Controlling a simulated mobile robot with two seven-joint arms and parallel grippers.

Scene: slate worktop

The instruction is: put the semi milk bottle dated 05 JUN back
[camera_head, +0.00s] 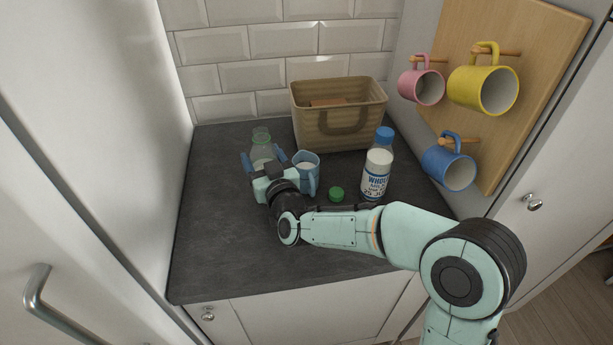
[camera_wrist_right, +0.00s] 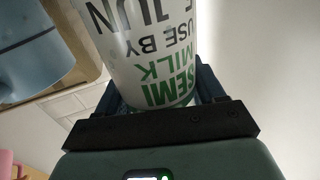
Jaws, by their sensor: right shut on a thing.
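The semi milk bottle (camera_head: 261,139) is clear with a green tint at its neck and has no cap on. It stands at the back left of the worktop in the head view, its lower part hidden by my right gripper (camera_head: 263,161). That gripper is shut around the bottle, one finger on each side. In the right wrist view the bottle (camera_wrist_right: 150,45) shows "SEMI MILK USE BY" and "JUN" upside down; the day number cannot be read. A green cap (camera_head: 336,194) lies on the worktop. My left gripper is not in view.
A light blue jug (camera_head: 312,180) with white liquid stands just right of my right gripper. A blue-capped whole milk bottle (camera_head: 378,172) stands further right. A tan basket (camera_head: 340,128) is at the back. Pink, yellow and blue mugs (camera_head: 452,168) hang right. The worktop's front left (camera_head: 220,250) is clear.

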